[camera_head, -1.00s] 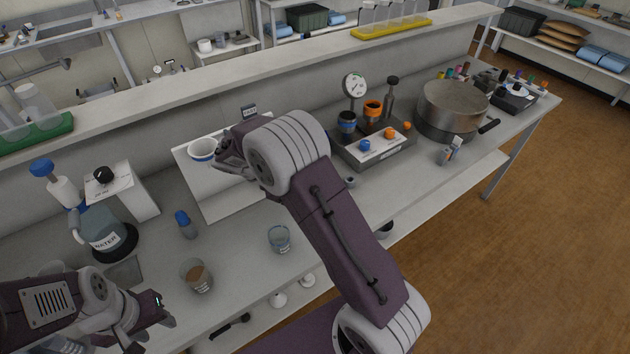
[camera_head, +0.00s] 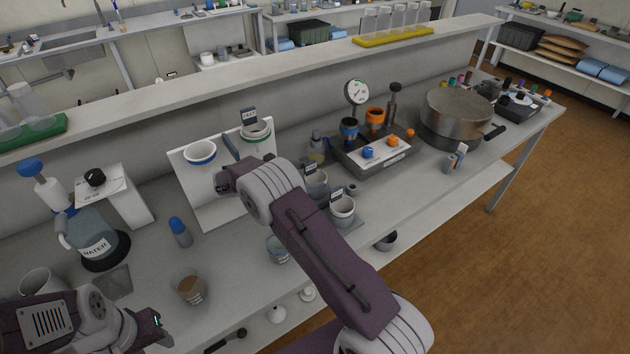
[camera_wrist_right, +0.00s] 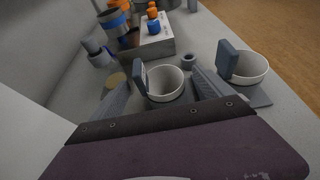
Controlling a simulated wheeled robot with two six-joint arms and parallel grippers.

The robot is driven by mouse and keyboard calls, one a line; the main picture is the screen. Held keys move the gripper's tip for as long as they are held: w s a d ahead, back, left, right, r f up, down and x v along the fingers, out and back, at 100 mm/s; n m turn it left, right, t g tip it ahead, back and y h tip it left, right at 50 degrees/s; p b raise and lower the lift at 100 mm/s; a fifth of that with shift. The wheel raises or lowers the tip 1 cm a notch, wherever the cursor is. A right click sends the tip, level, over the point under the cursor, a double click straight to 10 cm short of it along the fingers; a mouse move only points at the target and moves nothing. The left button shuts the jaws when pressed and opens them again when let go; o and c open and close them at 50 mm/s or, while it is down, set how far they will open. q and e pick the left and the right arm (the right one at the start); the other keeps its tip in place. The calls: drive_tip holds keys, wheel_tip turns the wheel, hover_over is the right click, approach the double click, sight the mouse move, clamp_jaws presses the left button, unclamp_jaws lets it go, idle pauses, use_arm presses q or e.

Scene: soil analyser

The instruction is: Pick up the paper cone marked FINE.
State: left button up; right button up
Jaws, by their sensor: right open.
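Two white round cups or cones with dark tags stand on the right side of the bench. One (camera_head: 316,186) is partly behind my right wrist and one (camera_head: 343,211) is nearer the front. In the right wrist view the first cone (camera_wrist_right: 166,86) appears between the open fingers of my right gripper (camera_wrist_right: 160,78), and the second (camera_wrist_right: 246,68) is to the right. Contact cannot be judged. In the head view my right gripper (camera_head: 236,172) is before the white stand, its tips mostly hidden. The tag lettering is unreadable here. My left gripper (camera_head: 152,326) is low at left; its jaws are unclear.
The white stand (camera_head: 205,205) bears a blue-banded cup (camera_head: 201,152) and a green-banded one (camera_head: 257,131). Beakers (camera_head: 188,287) and a water jug (camera_head: 92,240) stand at left. A burner-like device (camera_head: 375,152) and a metal drum (camera_head: 455,115) are right.

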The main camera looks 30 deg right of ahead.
sight(321, 174)
use_arm(q)
drive_tip(key=shift+d+r, duration=0.1)
drive_tip(key=shift+r, duration=0.05)
use_arm(e)
drive_tip(key=x, duration=0.3)
drive_tip(key=shift+d+f, duration=0.1)
drive_tip(key=shift+d, duration=0.15)
drive_tip(key=shift+a, duration=0.1)
drive_tip(key=c, duration=1.5)
drive_tip(key=shift+o, duration=0.2)
drive_tip(key=r, duration=0.4)
drive_tip(key=shift+s+r, duration=0.4)
drive_tip(key=s+r, duration=0.6)
drive_tip(key=s, duration=0.5)
drive_tip(key=shift+r, duration=0.2)
